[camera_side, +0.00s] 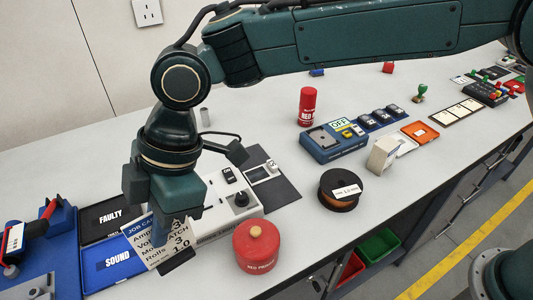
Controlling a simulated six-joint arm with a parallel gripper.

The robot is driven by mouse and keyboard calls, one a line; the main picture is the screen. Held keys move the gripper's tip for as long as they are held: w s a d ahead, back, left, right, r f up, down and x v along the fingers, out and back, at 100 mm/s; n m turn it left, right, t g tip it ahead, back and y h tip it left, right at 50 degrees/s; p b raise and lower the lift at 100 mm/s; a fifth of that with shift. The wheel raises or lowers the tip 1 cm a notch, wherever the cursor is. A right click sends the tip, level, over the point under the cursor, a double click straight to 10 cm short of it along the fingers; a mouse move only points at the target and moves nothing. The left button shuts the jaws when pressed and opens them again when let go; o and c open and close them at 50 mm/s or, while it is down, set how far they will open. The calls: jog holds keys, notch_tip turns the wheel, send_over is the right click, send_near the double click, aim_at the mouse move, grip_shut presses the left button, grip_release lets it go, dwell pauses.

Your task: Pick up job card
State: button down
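The job card (143,234) is a white card with a blue header and black print, at the lower left. It is tilted, with a small black stand (178,263) at its lower edge. My gripper (178,238) points down at the card, and its fingers cover the middle of it. I cannot tell whether the fingers grip the card or are only in front of it. The finger gap is hidden from this side.
Left of the card lie a black FAULTY tray (88,226) and a blue SOUND tray (92,276). A white switch box (238,213) and a red round container (256,262) are close on the right. A spool (335,204) sits near the front edge.

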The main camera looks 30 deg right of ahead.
notch_tip(320, 180, up, 8)
jog(key=shift+r, duration=0.1)
dwell(0.4)
jog(key=shift+d, duration=0.1)
dwell(0.4)
